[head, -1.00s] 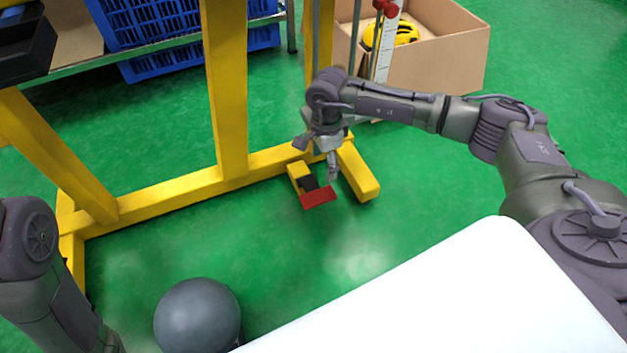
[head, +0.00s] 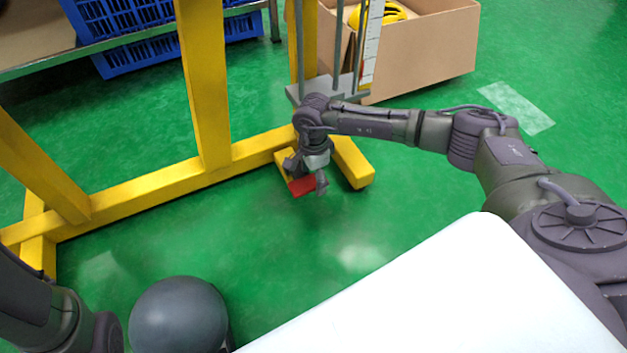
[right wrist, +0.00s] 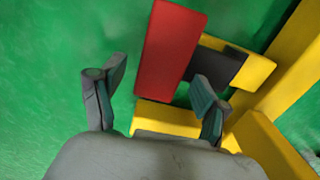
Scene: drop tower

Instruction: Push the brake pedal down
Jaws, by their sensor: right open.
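The brake pedal has a red plate (head: 301,187) low above the floor, at the foot of the yellow frame. My right gripper (head: 307,174) is directly over it, pointing down, with its fingers apart and empty. In the right wrist view the red plate (right wrist: 168,45) lies ahead of and between the two open fingers (right wrist: 160,88), with a dark block (right wrist: 217,67) beside it. I cannot tell whether a finger touches the plate. Part of my left arm shows at the lower left; its gripper is out of view.
The yellow frame (head: 205,80) has a foot beam (head: 353,165) just right of the pedal. A grey plate (head: 328,88) with upright rods stands behind my right wrist. A cardboard box (head: 425,50) and a blue crate (head: 125,60) are farther back. Green floor in front is clear.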

